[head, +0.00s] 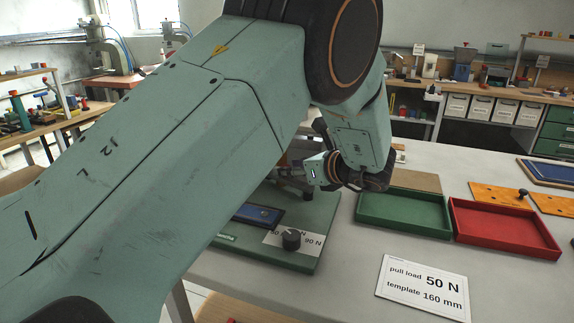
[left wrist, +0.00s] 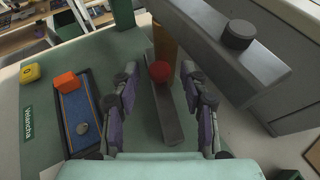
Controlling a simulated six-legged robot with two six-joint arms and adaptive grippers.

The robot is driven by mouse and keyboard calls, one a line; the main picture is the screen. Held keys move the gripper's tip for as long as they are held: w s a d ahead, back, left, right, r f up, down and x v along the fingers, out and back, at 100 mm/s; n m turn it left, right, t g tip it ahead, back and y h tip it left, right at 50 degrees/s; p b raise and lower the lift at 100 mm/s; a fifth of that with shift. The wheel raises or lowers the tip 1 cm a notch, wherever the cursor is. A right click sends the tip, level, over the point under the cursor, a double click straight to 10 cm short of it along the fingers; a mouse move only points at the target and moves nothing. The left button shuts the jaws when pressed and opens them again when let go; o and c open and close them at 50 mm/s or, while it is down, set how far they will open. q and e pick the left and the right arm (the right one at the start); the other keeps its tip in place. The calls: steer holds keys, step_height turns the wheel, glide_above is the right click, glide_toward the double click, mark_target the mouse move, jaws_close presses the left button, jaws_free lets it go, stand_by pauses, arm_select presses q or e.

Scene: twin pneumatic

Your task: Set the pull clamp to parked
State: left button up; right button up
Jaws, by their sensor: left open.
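In the left wrist view, a red ball knob (left wrist: 159,71) sits at the far end of a grey bar (left wrist: 164,118), which looks like the pull clamp's lever. My left gripper (left wrist: 160,76) is open, with one finger on each side of the knob. I cannot tell whether a finger touches it. In the head view my left arm hides the clamp and most of the fingers. My right gripper is not in view.
A wide grey beam (left wrist: 225,45) with a black round knob (left wrist: 239,34) crosses close to the right finger. An orange block (left wrist: 65,82) and a yellow piece (left wrist: 30,72) stand left. A green tray (head: 405,232), red tray (head: 507,253) and load card (head: 423,287) lie right.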

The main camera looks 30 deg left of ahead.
arm_select(q)
steer(key=shift+s+d+r, duration=0.1)
steer(key=shift+a+f, duration=0.2)
steer(key=shift+a, duration=0.05)
steer(key=shift+d+r, duration=0.2)
steer(key=shift+d, duration=0.05)
steer(key=c, duration=0.3)
jaws_close()
steer(key=shift+f, duration=0.1)
